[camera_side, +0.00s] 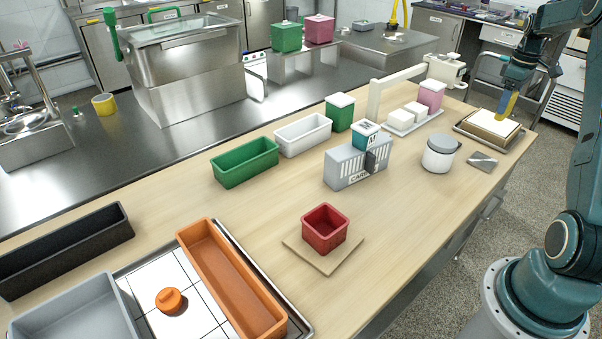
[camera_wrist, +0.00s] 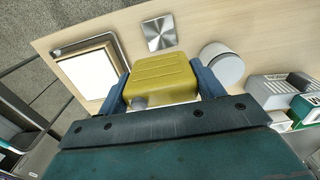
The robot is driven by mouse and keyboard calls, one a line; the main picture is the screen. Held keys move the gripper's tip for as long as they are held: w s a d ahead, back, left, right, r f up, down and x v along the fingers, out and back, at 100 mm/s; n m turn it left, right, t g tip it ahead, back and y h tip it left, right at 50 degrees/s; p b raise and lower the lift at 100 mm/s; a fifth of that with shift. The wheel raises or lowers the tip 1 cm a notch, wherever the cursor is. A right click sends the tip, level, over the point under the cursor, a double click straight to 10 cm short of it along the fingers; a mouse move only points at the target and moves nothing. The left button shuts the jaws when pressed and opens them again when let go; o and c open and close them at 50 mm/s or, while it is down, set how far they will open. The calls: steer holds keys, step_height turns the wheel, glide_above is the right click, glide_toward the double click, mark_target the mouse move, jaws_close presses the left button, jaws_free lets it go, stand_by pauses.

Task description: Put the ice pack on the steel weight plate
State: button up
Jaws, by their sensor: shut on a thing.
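The ice pack (camera_wrist: 162,79) is a yellow ridged block. My gripper (camera_wrist: 158,88) is shut on it, one blue finger at each side. In the side view the gripper (camera_side: 514,84) is at the upper right, and the ice pack (camera_side: 507,104) hangs from it in the air, tilted, in front of the tray in the picture. The steel weight plate (camera_side: 482,161) is a flat, square, brushed metal piece near the table's right edge. It lies bare; in the wrist view the weight plate (camera_wrist: 160,33) is just beyond the ice pack, apart from it.
A tray with a white pad (camera_side: 490,124) lies behind the plate. A white jar with a grey lid (camera_side: 439,154) stands left of it; the jar (camera_wrist: 221,66) shows in the wrist view too.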

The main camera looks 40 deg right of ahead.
step_height(320, 180, down, 11)
stand_by(0.3)
steer(key=shift+f, duration=2.05)
steer(key=shift+f, duration=0.1)
steer(key=o, duration=1.1)
steer(key=shift+c, duration=0.2)
step_height(320, 180, up, 12)
steer(key=shift+f, duration=0.1)
steer(key=shift+r, duration=0.25)
